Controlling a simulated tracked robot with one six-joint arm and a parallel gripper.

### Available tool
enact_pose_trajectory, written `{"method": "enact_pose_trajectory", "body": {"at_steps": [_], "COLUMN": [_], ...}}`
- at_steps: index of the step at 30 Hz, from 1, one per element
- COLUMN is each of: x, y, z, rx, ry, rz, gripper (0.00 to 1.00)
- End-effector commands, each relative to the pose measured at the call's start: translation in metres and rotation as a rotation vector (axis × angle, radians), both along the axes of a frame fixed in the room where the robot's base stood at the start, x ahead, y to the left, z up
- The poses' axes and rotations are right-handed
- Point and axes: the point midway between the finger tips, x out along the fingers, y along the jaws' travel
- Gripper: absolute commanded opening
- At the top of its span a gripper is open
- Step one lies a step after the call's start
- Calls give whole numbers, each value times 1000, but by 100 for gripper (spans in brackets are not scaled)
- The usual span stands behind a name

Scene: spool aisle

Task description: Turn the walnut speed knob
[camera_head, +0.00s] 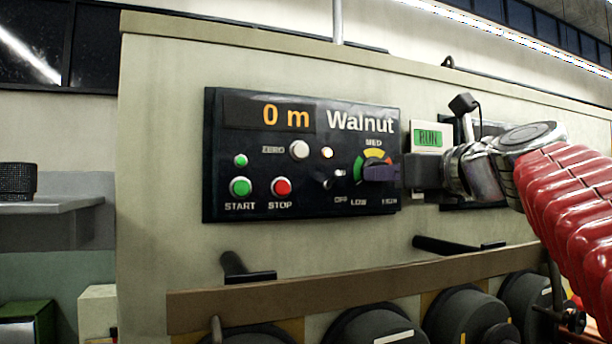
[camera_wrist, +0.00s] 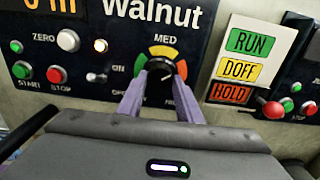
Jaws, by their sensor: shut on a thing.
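The walnut panel (camera_head: 305,198) is black, with the name Walnut and a display (camera_head: 268,114) reading "0 m". Its black speed knob (camera_wrist: 161,69) sits inside a green, yellow and orange arc labelled MED at the top. My gripper (camera_wrist: 161,88) has its two purple fingers shut on the knob, one on each side; the knob's lower part is partly hidden. In the head view my gripper (camera_head: 381,173) reaches in from the right and covers the knob, with the arc (camera_head: 374,155) showing above it.
Left of the knob are a small toggle switch (camera_wrist: 96,77), the white ZERO button (camera_head: 299,150), the green START button (camera_head: 240,187) and the red STOP button (camera_head: 281,187). A RUN/DOFF/HOLD sign (camera_wrist: 250,66) and another panel stand to the right. A brown rail (camera_head: 300,292) runs below.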

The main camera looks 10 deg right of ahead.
Motion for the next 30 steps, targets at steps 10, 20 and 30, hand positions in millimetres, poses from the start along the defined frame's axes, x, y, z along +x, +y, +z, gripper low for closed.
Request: {"method": "enact_pose_trajectory", "body": {"at_steps": [10,20,30], "x": [2,2,2], "y": [0,0,0], "z": [-6,-5,-5], "rx": [278,398,410], "ry": [65,89,90], "rz": [0,-1,-2], "gripper": [10,10,10]}}
